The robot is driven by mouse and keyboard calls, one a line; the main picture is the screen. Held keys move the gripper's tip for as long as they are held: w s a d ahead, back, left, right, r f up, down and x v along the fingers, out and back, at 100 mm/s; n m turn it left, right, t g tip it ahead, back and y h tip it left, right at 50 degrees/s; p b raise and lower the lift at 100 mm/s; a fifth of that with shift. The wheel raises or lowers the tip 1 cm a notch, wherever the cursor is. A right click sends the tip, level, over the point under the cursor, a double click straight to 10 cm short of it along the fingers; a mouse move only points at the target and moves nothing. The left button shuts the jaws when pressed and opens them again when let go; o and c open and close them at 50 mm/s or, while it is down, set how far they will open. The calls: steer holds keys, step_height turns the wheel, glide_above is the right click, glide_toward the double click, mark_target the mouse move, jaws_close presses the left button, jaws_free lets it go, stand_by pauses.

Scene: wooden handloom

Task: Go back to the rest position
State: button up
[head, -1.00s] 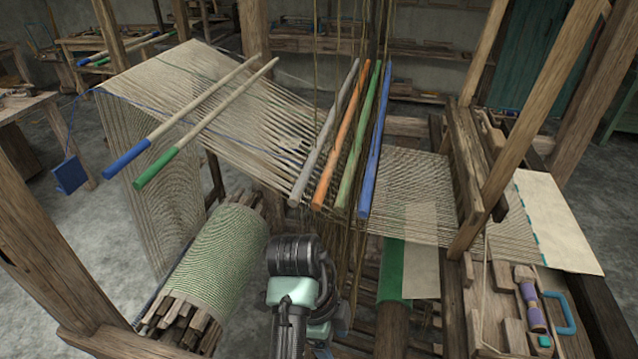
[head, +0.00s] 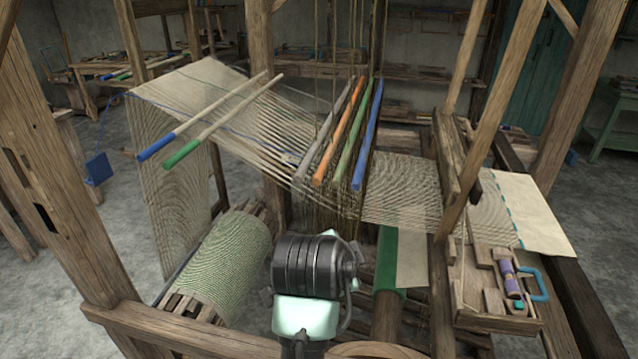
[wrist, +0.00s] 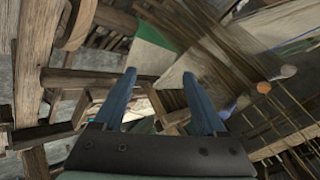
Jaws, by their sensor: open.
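My gripper (wrist: 163,102) shows in the wrist view with its two blue fingers apart and nothing between them. Beyond the fingers are wooden beams of the loom and, at the upper right, threads and pale cloth. In the head view my arm is folded low in the middle, in front of the loom. The gripper's fingers cannot be made out there.
The loom carries grey, orange (head: 340,132), green and blue (head: 368,134) shafts above the warp (head: 400,185). Two lease sticks (head: 215,122) cross the warp at left. A green-threaded beam (head: 225,260) stands left of my arm. A wooden tray (head: 470,312) is at right. A wooden rail crosses in front.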

step_height(320, 180, up, 26)
steer(key=s+a+n+t+b, duration=0.1)
steer(key=s+n+t+b, duration=0.15)
steer(key=n+t, duration=0.7)
steer(key=s+a+r+n+t+y, duration=0.1)
steer(key=s+r+n+t, duration=0.1)
steer(key=s+r+t, duration=0.2)
steer(key=s+a+r+n+t+y, duration=0.2)
steer(key=s+r+t, duration=0.3)
steer(key=s+r, duration=0.6)
steer(key=shift+s+a+n, duration=0.15)
steer(key=shift+n, duration=0.4)
steer(key=shift+f, duration=0.1)
step_height(320, 180, down, 60)
steer(key=w+a+b, duration=0.1)
steer(key=w+b, duration=0.1)
steer(key=b, duration=5.8)
steer(key=shift+a+f+b, duration=0.25)
steer(key=shift+b, duration=0.05)
